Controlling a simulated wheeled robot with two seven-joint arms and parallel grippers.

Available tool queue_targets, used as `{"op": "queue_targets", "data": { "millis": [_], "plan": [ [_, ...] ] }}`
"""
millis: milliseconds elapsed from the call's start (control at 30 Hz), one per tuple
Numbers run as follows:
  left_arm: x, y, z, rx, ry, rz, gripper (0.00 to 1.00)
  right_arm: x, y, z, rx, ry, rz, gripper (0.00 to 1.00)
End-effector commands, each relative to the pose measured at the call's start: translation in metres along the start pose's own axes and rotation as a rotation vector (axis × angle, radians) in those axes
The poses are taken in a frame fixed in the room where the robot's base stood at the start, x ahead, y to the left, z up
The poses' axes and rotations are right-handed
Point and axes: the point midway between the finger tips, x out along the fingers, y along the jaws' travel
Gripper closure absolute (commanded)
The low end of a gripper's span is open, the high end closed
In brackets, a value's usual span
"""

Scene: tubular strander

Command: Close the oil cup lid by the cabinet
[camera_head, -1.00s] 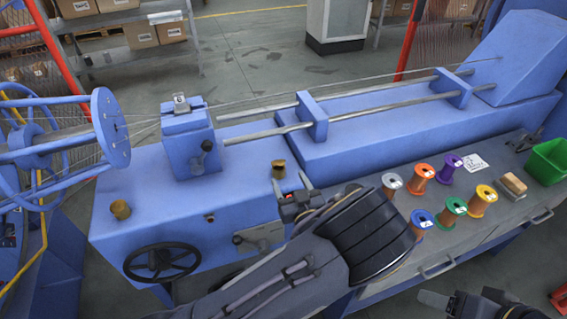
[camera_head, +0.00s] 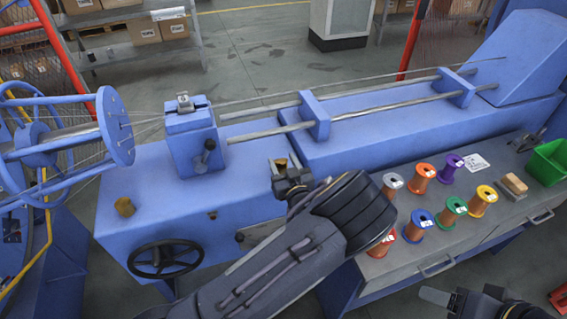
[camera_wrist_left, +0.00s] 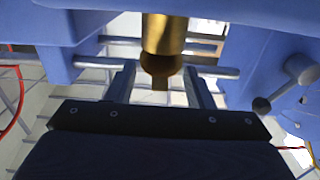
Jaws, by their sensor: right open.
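The other cup (camera_head: 281,163) is partly hidden behind my left gripper (camera_head: 283,172), near the bench side. In the left wrist view a brass cup (camera_wrist_left: 165,35) shows between the two spread fingers of my left gripper (camera_wrist_left: 158,75). The fingers stand apart from it on both sides. Whether the cup's lid is raised cannot be told. My right gripper (camera_head: 445,298) is at the bottom right edge, open and empty, away from the cups.
A handwheel (camera_head: 165,260) is on the housing's front. A clamp block (camera_head: 195,140) with a lever stands behind the cups. A grey bench (camera_head: 385,262) at right holds several coloured spools and a green bin (camera_head: 550,162). A wire wheel (camera_head: 115,127) is at far left.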

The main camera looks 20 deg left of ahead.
Motion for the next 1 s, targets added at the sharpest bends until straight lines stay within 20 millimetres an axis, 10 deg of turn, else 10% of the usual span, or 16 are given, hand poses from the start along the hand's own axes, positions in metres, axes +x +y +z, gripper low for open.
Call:
{"op": "queue_targets", "data": {
  "millis": [200,467,1000],
  "plan": [
    [0.0,0.0,0.0,0.0,0.0,0.0,0.81,0.0,0.0,0.0,0.0,0.0,0.0,0.38],
    [-0.001,0.0,0.006,0.0,0.028,0.0,0.83,0.012,0.005,0.006,0.0,0.0,0.0,0.38],
    [-0.006,0.0,0.029,-0.001,0.358,0.0,0.83,0.105,0.048,0.053,0.0,0.0,0.0,0.38]
  ]
}}
